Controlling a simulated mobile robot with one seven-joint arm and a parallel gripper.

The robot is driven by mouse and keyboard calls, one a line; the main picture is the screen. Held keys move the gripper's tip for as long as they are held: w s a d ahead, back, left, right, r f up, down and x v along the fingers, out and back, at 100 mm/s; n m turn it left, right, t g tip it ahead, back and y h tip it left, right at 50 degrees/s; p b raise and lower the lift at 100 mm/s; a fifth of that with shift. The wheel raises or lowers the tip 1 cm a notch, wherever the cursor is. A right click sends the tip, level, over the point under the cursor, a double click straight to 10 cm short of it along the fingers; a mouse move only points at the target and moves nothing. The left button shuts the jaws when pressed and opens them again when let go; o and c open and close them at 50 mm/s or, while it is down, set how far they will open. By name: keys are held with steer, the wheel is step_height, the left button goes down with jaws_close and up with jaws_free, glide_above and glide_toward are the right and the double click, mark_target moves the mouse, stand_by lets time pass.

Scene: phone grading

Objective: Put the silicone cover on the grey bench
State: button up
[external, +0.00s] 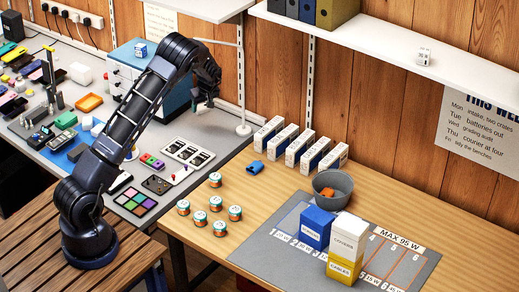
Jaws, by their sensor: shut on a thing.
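My gripper (207,92) is at the end of the raised arm, in front of the blue cabinet at the back of the grey bench (205,122). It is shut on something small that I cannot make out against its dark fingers. I cannot single out the silicone cover with certainty. The grey bench runs along the left and back, crowded with small items. An orange piece (89,103) lies on it at the left.
The wooden table (270,190) holds several round jars (215,203), a row of white boxes (300,147), a blue item (251,168), a grey bowl (345,186) with something orange inside, and tall boxes (345,245) on a grey mat (400,250). A shelf (380,45) hangs above.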

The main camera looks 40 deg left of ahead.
mark_target(205, 128)
steer(key=shift+f, duration=4)
steer(key=shift+f, duration=0.15)
steer(key=o, duration=1)
steer(key=shift+c, duration=0.2)
steer(key=v, duration=1.2)
